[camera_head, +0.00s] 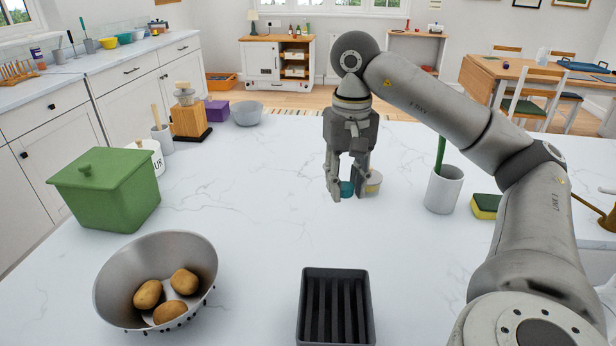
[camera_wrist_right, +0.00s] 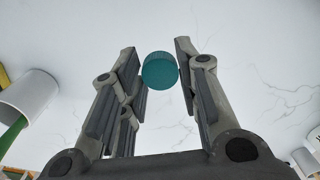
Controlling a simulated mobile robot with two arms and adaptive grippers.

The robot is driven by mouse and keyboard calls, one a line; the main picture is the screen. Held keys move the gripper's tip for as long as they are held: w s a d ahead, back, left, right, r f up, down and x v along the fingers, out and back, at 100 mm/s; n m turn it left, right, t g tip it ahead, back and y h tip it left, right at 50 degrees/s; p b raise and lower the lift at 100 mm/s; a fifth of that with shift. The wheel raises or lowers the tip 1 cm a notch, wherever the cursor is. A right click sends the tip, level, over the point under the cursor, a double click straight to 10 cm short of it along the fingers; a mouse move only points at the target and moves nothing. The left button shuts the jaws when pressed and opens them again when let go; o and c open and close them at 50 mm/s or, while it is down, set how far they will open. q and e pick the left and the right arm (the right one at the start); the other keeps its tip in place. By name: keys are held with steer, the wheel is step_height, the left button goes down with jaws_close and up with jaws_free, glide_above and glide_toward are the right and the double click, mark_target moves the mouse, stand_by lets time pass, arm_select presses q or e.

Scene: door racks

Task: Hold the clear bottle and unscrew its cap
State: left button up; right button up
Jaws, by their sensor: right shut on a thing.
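My right gripper (camera_head: 345,194) points down, low over the middle of the white counter. It is shut on a round teal cap (camera_head: 347,188), which sits between the fingertips. The cap also shows in the right wrist view (camera_wrist_right: 160,71) as a teal disc between the two fingers. I cannot make out a clear bottle under or beside the cap in either view. My left gripper is not in view.
A white cup (camera_head: 443,192) and sponge (camera_head: 485,206) are further right. A black slotted rack (camera_head: 336,318), colander of potatoes (camera_head: 190,250) and green box (camera_head: 110,195) occupy the front and left. Counter between them is clear.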

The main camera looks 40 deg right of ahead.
steer(key=shift+w+r, duration=0.1)
steer(key=shift+w, duration=0.1)
steer(key=w+f+b, duration=0.2)
steer(key=w, duration=0.2)
glide_above(302, 208)
steer(key=f, duration=0.6)
steer(key=shift+s+f, duration=0.3)
steer(key=shift+s, duration=0.05)
steer(key=shift+w+f, duration=0.2)
steer(key=shift+f, duration=0.05)
steer(key=f, duration=0.3)
steer(key=shift+w+d+f, duration=0.1)
steer(key=shift+w+f, duration=0.05)
steer(key=shift+w, duration=0.05)
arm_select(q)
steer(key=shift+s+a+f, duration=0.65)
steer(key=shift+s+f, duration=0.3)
arm_select(e)
steer(key=shift+f, duration=0.1)
